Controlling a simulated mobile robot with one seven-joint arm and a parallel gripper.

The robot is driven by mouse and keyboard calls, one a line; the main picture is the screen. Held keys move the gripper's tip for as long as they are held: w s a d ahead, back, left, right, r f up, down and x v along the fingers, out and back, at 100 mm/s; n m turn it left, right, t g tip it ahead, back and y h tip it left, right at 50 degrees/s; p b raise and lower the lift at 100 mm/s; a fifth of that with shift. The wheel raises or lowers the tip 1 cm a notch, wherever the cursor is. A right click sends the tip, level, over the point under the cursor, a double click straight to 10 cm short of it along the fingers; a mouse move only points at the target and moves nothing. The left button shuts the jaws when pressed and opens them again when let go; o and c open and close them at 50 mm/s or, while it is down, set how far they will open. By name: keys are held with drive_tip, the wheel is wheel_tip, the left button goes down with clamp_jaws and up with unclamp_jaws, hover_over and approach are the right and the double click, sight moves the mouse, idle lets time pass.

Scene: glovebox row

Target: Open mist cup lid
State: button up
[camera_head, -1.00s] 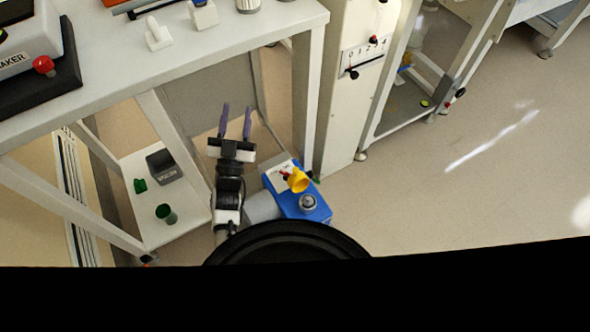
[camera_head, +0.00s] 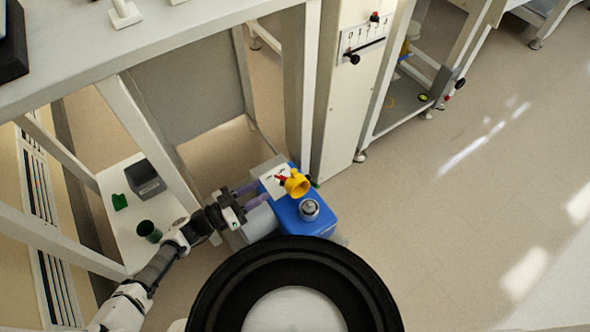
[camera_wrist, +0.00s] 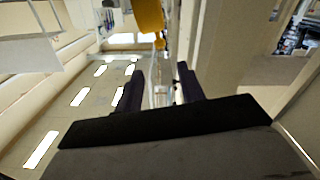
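A blue device (camera_head: 308,222) stands low beside my base in the head view. On top are a yellow cup-shaped part (camera_head: 297,184), a white panel with small red and dark parts (camera_head: 273,178), and a round metal knob (camera_head: 309,208). The yellow part also shows at the top of the wrist view (camera_wrist: 149,17). I cannot tell for sure which part is the mist cup lid. My gripper (camera_head: 264,190) points right, its purple fingers apart beside the panel and left of the yellow part. In the wrist view the fingers (camera_wrist: 159,70) are open, with a pale, unclear shape between or beyond them.
A white table (camera_head: 180,40) stands above left, its legs close to my arm. A low white shelf (camera_head: 118,222) holds a dark grey box (camera_head: 145,178), a green piece (camera_head: 119,202) and a dark green cup (camera_head: 149,231). A white cabinet (camera_head: 345,100) stands behind. Floor at right is clear.

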drive_tip(key=x, duration=1.2)
drive_tip(key=shift+w+d, duration=0.2)
drive_tip(key=shift+d, duration=0.1)
drive_tip(key=shift+c, duration=0.3)
clamp_jaws()
